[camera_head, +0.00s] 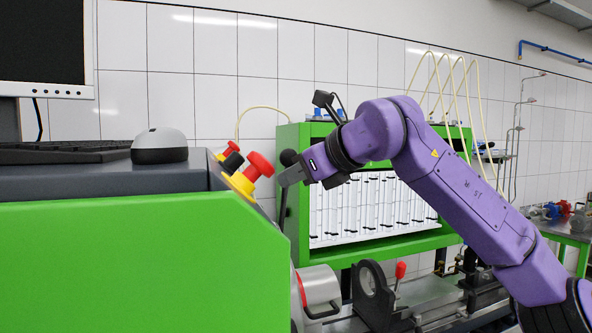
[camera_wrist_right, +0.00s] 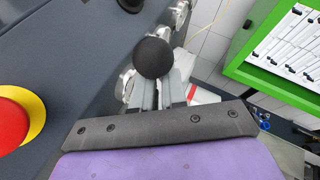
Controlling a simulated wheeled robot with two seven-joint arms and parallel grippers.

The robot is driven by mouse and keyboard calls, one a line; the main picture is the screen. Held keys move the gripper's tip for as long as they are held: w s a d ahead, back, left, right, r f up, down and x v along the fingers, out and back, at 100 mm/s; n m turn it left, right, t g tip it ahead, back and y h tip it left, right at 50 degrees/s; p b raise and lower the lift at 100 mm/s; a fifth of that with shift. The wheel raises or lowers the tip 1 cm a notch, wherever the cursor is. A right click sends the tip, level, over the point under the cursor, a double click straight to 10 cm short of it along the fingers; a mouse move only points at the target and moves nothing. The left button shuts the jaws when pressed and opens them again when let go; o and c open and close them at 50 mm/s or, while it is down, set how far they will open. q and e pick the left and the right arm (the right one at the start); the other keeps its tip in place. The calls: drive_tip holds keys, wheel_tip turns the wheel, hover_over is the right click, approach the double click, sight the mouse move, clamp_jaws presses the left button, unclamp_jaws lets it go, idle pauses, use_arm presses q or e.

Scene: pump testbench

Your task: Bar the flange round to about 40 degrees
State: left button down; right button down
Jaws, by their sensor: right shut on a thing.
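My right gripper (camera_head: 288,175) comes in from the right on the purple arm. It is shut on a dark lever just below its round black knob (camera_head: 288,157). In the right wrist view, the knob (camera_wrist_right: 153,57) stands above the fingers (camera_wrist_right: 158,97) and partly hides what they grip. The lever's lower part (camera_head: 282,208) runs down behind the green console's edge. A grey round part with a red mark (camera_head: 319,286) sits below, partly hidden by the console. I cannot tell whether it is the flange, and no angle can be read. My left gripper is not in view.
The green console (camera_head: 130,265) fills the lower left, with a red stop button (camera_head: 260,165) close to my right gripper; the button also shows in the right wrist view (camera_wrist_right: 12,122). A green-framed tube cabinet (camera_head: 375,207) stands behind. A black holed disc (camera_head: 372,283) stands low on the bench.

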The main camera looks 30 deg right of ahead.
drive_tip(key=shift+w, duration=0.1)
drive_tip(key=shift+r, duration=0.1)
drive_tip(key=shift+w+d+r+g+p, duration=0.25)
drive_tip(key=shift+w+r+p, duration=0.2)
drive_tip(key=shift+p, duration=0.45)
drive_tip(key=shift+w+d+r+g+p, duration=0.15)
drive_tip(key=shift+w+g+p, duration=0.1)
drive_tip(key=shift+w+p, duration=0.65)
